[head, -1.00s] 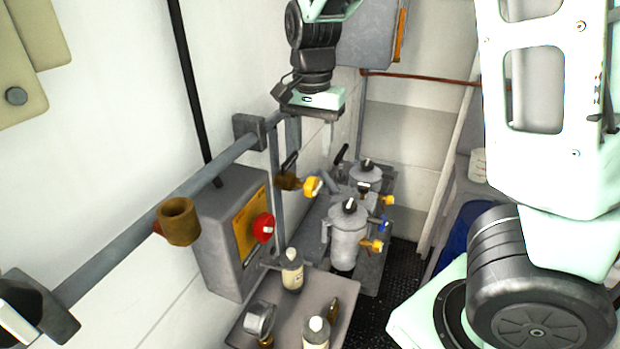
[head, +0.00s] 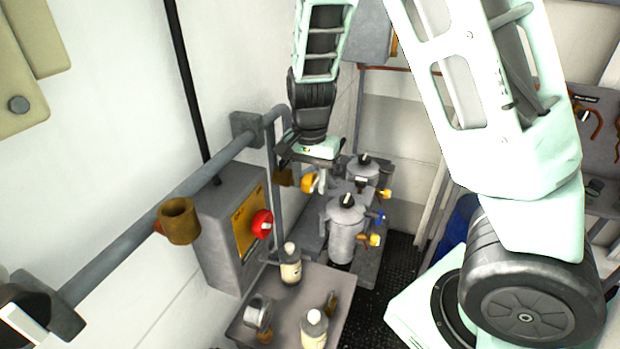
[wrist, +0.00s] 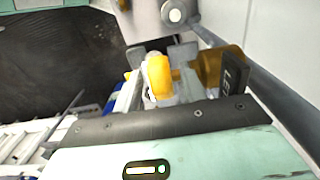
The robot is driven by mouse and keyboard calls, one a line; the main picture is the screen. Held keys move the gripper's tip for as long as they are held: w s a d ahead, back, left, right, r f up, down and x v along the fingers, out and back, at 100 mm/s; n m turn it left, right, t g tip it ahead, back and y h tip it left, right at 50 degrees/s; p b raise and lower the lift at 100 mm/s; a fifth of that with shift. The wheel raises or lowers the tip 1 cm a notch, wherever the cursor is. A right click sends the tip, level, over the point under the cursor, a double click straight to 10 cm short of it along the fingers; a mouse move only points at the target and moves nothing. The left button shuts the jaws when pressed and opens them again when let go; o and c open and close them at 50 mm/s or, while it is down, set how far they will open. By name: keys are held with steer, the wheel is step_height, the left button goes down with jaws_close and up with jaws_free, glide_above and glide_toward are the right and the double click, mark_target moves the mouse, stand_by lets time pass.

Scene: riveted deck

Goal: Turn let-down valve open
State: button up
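A small yellow valve knob (head: 308,183) sits on a brass fitting (head: 284,177) by the grey pipe at the back wall; I take it for the let-down valve, though no label is readable. My gripper (head: 323,181) points down right beside this knob in the head view and partly covers it. In the wrist view the yellow knob (wrist: 159,76) shows between the pale fingers of my gripper (wrist: 160,88). The fingers look apart, one on each side of the knob; I cannot tell whether either touches it. A second yellow-brass part (wrist: 209,66) is just right of them.
Two grey canisters (head: 346,218) with small yellow and blue valves stand right of my gripper. A grey box with a red knob (head: 262,223) is on the wall at left. Bottles (head: 291,265) stand on a grey table (head: 285,310) in front. A pipe runs along the wall.

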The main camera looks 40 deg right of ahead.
steer(key=c, duration=0.7)
